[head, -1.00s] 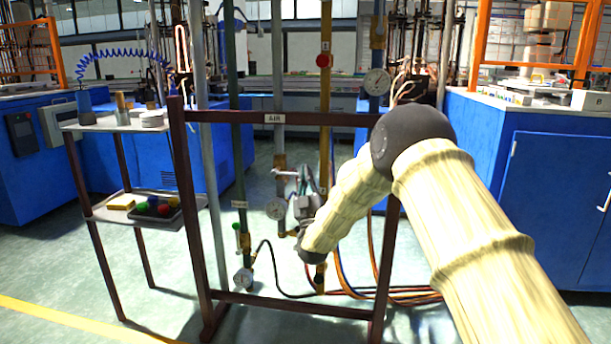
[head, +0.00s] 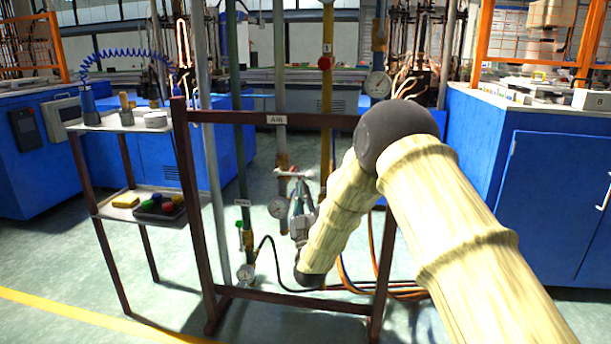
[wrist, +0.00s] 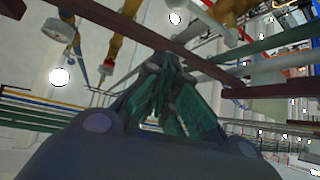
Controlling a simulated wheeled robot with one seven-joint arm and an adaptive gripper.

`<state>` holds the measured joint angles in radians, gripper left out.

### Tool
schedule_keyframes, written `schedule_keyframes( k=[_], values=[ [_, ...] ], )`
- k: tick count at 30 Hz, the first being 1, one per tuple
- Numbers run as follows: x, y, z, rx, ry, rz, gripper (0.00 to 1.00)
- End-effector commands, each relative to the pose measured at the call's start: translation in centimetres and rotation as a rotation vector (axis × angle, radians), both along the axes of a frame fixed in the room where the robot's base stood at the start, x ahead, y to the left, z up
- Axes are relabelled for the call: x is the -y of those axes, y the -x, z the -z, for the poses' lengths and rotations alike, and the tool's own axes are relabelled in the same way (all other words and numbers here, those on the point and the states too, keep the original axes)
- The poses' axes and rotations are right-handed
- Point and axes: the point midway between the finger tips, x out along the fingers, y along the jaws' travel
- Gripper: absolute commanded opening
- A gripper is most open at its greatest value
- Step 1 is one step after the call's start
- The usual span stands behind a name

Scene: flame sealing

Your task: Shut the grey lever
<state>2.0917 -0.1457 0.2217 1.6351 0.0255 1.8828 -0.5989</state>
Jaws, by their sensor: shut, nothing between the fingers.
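The grey lever (head: 294,173) is a pale handle on the middle grey pipe, under the AIR sign (head: 277,119). It lies roughly level across the pipe, above a round gauge (head: 279,207). My gripper (head: 299,188) is shut and empty, pointing up with its fingertips just below the lever's right part. I cannot tell whether they touch it. My forearm hides the area to the right and below. In the wrist view my closed greenish fingers (wrist: 160,70) reach up toward the dark frame bar; I cannot make out the lever there for sure.
A dark red frame (head: 190,200) surrounds the pipes. A green pipe (head: 236,150) with a green handle (head: 239,236) stands left, and a yellow pipe (head: 327,100) with a red knob (head: 325,63) right. Hoses run low behind. A shelf stand (head: 105,205) is at the left.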

Motion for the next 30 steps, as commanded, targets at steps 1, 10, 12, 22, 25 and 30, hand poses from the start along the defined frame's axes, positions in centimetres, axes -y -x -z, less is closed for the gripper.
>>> schedule_keyframes(
  k=[1,10,12,22,25,30],
  values=[
    [0.0,0.4,0.4,-0.001,0.0,0.0,0.0],
    [0.0,1.5,1.5,0.001,-0.001,0.002,0.0],
    [0.0,1.5,1.6,0.001,-0.001,0.002,0.0],
    [0.4,1.5,3.1,-0.045,0.002,-0.004,0.0],
    [1.3,1.8,6.6,-0.145,0.006,-0.019,0.0],
    [3.7,3.6,15.5,-0.411,-0.001,-0.051,0.0]
  ],
)
